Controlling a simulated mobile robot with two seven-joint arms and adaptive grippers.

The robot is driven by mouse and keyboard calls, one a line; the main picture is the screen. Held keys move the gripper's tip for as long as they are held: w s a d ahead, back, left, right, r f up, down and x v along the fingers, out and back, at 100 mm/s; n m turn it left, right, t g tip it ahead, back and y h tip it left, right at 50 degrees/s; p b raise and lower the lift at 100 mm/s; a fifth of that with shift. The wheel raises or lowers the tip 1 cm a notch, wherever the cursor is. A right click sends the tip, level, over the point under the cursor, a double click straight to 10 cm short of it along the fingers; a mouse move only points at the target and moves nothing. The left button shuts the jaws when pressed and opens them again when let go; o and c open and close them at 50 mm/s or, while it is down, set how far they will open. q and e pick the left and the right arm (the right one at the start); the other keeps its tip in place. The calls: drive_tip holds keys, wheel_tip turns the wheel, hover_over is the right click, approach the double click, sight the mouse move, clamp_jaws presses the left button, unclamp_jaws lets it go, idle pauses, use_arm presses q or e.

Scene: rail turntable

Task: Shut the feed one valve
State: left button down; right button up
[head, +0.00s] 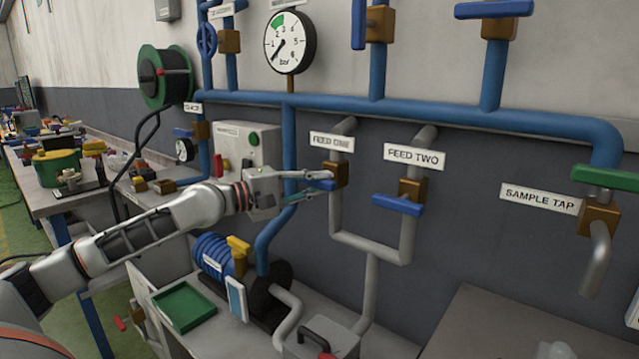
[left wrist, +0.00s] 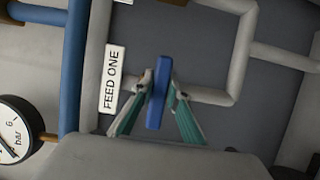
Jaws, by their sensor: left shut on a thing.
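The feed one valve has a brass body (head: 339,173) on a grey vertical pipe, below the FEED ONE label (head: 332,141). Its blue lever (head: 319,185) is partly hidden by my fingers in the head view. In the left wrist view the blue lever (left wrist: 161,92) stands between my two green-padded fingers and appears crosswise to its pipe. My left gripper (head: 328,181) is shut on this lever; it also shows in the left wrist view (left wrist: 160,94). My right gripper is not in view.
The feed two valve's blue lever (head: 398,204) lies crosswise to its pipe, close on the right. The pressure gauge (head: 290,42) hangs above. A sample tap (head: 598,218) is at far right. A blue motor (head: 212,257) and green tray (head: 184,307) sit below.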

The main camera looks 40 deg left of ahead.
sight(316, 185)
use_arm(q)
drive_tip(key=c, duration=2)
unclamp_jaws()
drive_tip(key=shift+d+f, duration=0.1)
drive_tip(key=shift+f, duration=0.05)
drive_tip(key=shift+o, duration=0.2)
drive_tip(key=shift+s, duration=0.1)
drive_tip(key=shift+s+a, duration=0.55)
drive_tip(key=shift+s, duration=0.05)
drive_tip(key=shift+v, duration=5.2)
drive_tip(key=shift+s+d, duration=0.1)
